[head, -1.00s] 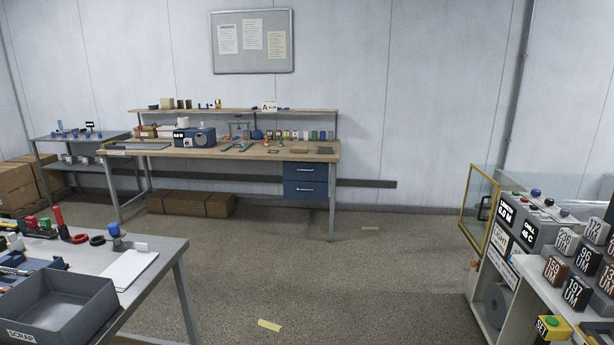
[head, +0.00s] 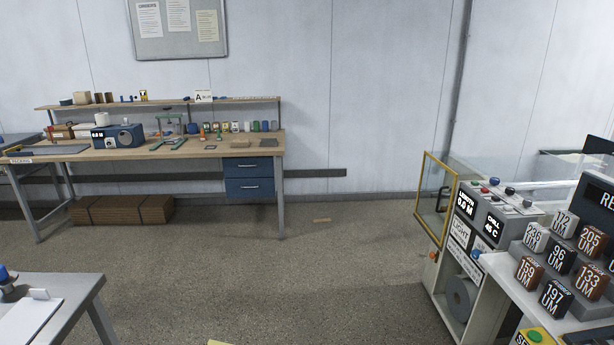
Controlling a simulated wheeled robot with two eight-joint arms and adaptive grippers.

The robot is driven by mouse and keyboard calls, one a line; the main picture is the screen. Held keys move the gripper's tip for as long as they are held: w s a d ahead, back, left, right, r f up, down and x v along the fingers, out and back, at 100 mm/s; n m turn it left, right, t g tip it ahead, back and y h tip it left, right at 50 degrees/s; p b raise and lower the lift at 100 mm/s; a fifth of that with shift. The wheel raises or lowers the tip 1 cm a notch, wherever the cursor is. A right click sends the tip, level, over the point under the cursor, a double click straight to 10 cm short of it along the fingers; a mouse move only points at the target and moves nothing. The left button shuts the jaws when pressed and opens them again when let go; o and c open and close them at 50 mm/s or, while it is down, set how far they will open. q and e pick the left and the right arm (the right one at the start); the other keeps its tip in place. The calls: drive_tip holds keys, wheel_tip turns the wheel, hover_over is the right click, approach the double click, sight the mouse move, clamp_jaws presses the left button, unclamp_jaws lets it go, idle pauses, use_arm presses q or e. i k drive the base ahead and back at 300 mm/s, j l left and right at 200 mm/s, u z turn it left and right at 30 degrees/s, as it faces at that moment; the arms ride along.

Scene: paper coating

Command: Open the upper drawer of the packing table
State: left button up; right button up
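The packing table (head: 215,147) stands against the back wall on the left in the head view, with a small "PACKING" label at its front left edge. Under its right end hang two blue drawers with light handles. The upper drawer (head: 248,168) looks shut, and the lower drawer (head: 249,189) sits right below it, also shut. Neither of my grippers shows in the head view. The drawers are well across the floor from the camera.
A grey table corner (head: 75,290) stands at the near left. A machine with a yellow-framed guard (head: 436,200) and a counter with several labelled blocks stand at the right. Cardboard (head: 122,209) lies under the packing table. The floor (head: 300,270) between is open.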

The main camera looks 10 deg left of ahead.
sight(258, 166)
drive_tip(key=i+u, duration=0.4)
drive_tip(key=i, duration=1.9)
drive_tip(key=i+j, duration=0.15)
drive_tip(key=i, duration=2.2)
